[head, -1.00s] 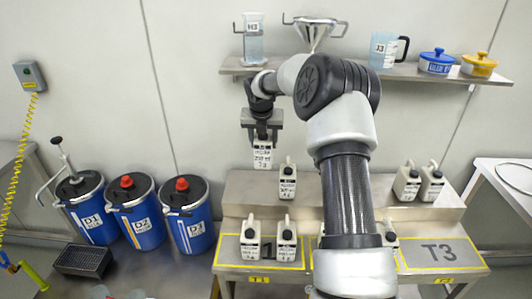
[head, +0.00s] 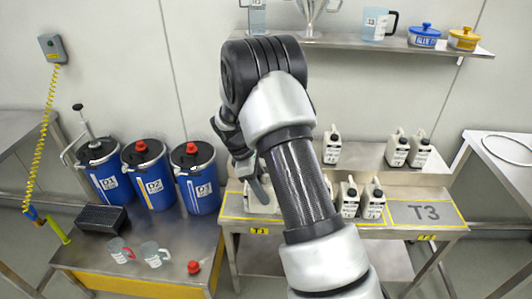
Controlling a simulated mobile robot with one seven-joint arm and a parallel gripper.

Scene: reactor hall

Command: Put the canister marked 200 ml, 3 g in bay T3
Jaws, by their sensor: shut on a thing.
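My gripper (head: 255,181) shows only in part, low at the left of my forearm above the T1 end of the bench. My arm hides much of it. It is shut on a white canister, now hardly distinguishable behind the arm. Bay T3 (head: 425,212) is a grey, yellow-edged plate at the right of the bench, with no canister on it. Two white canisters stand just left of it, a left one (head: 348,198) and a right one (head: 373,201). Other canisters stand on the raised step, including one (head: 332,147) and a pair (head: 408,149). Their small labels are not readable.
Space above T3 is clear.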

